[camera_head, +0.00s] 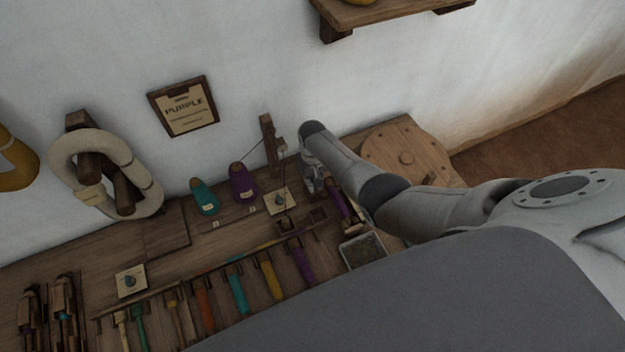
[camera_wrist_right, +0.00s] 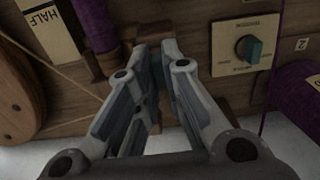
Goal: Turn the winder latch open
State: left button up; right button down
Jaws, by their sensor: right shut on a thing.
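My right gripper (camera_head: 312,182) reaches down at the back of the wooden bench, between the small wooden post and the winder wheel (camera_head: 405,158). In the wrist view its two fingers (camera_wrist_right: 160,72) are drawn together on a small wooden piece, which I take to be the winder latch. The fingers cover most of it, so its turn angle is hard to tell. The round wooden wheel also shows at the left of the wrist view (camera_wrist_right: 18,95). A purple wound spool (camera_head: 340,206) lies beside the gripper. My left gripper is not in view.
A plate with a teal knob (camera_wrist_right: 250,50) sits close beside the fingers; purple (camera_head: 243,183) and teal (camera_head: 205,197) cones stand left of it. A metal tray (camera_head: 362,250) is at the front. The wall with a "PURPLE" board (camera_head: 184,106) rises behind.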

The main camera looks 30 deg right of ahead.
jog(key=c, duration=1.5)
grip_release()
jog(key=shift+c, duration=0.2)
notch_tip(320, 180, up, 12)
